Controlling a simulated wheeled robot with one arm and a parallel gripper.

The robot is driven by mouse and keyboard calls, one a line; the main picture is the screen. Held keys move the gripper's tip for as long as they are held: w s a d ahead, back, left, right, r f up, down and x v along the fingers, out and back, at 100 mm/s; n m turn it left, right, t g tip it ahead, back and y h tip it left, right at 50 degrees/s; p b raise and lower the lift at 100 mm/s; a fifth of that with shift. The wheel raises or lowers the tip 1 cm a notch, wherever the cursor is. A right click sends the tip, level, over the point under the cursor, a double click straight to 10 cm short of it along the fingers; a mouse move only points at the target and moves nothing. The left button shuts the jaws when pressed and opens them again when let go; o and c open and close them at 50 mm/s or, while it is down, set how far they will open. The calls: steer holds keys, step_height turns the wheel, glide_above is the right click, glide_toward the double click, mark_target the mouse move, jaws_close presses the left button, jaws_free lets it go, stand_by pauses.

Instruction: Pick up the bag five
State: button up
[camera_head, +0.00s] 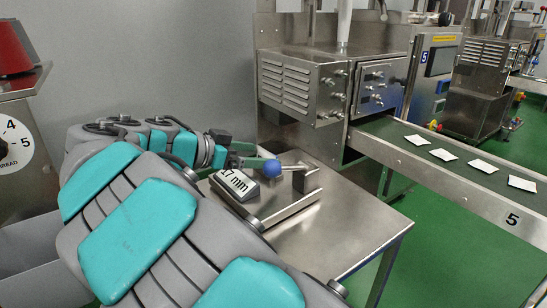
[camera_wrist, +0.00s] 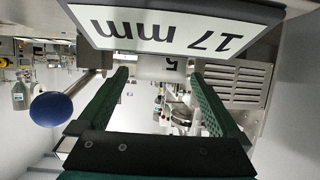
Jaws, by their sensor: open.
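Several flat white bags lie in a row on the dark belt of the conveyor at right in the head view: one at the far end (camera_head: 417,140), then others (camera_head: 443,154), (camera_head: 483,166) and the nearest (camera_head: 522,183). A "5" is marked on the conveyor's side below the nearest bag. My gripper (camera_wrist: 160,76) shows in the wrist view with two green fingers spread apart and nothing between them. In the head view my arm reaches over the steel table, left of the conveyor and away from the bags; the gripper is mostly hidden there.
A grey box marked "17 mm" (camera_head: 235,185) and a blue ball knob (camera_head: 272,168) are close to my gripper. The steel table (camera_head: 345,225) is bare on its right. A steel machine (camera_head: 305,85) stands behind it. The conveyor (camera_head: 450,181) has raised side rails.

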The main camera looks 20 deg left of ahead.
steer(key=shift+r+p+x, duration=0.1)
steer(key=shift+p+x, duration=0.2)
steer(key=shift+x, duration=1.2)
steer(key=shift+r+p+x, duration=0.15)
steer(key=shift+p+x, duration=0.1)
steer(key=shift+x, duration=1.25)
steer(key=shift+w, duration=0.15)
steer(key=c, duration=1.2)
